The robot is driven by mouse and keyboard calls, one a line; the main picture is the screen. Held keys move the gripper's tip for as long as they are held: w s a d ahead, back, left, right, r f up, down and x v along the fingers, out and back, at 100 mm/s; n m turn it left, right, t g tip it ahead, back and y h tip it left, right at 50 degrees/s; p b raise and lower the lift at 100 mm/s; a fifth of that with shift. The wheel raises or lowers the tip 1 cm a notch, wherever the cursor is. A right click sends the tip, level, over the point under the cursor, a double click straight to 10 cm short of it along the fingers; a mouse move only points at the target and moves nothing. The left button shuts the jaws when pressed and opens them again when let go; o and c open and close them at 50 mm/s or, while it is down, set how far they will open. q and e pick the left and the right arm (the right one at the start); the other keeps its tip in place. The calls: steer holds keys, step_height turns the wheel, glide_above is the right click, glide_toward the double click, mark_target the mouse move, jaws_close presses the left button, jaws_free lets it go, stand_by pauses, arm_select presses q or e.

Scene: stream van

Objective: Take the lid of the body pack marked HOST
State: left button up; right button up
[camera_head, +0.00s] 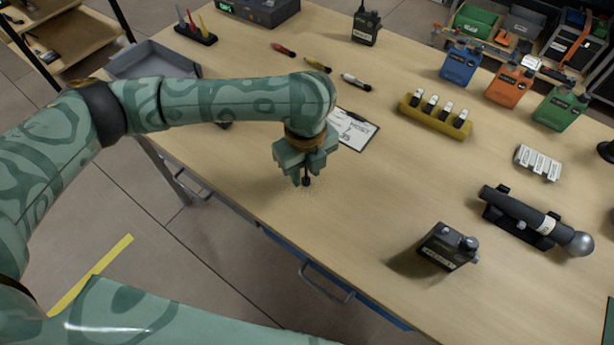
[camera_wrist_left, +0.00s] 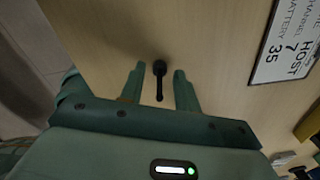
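A dark body pack (camera_head: 448,247) with two round knobs stands on the table at the front right; its pale label is too small to read. A second dark pack-like box (camera_head: 366,25) stands at the back. I cannot make out which is marked HOST, nor a separate lid. My left gripper (camera_head: 306,178) points down over the bare table, well left of the near pack. In the left wrist view its fingers (camera_wrist_left: 157,84) are apart. A small black rod with a round end (camera_wrist_left: 159,69) shows between them, with gaps on both sides. My right gripper is out of view.
A clipboard (camera_head: 354,129) lies just behind my left gripper; its sheet reads HOST, 7, 35 in the wrist view. A microphone (camera_head: 527,213) rests in a cradle at right. The table's front middle is clear.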

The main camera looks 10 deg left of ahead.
arm_select(q)
steer(key=shift+r, duration=0.15)
steer(key=shift+c, duration=0.3)
jaws_close()
steer(key=shift+r, duration=0.1)
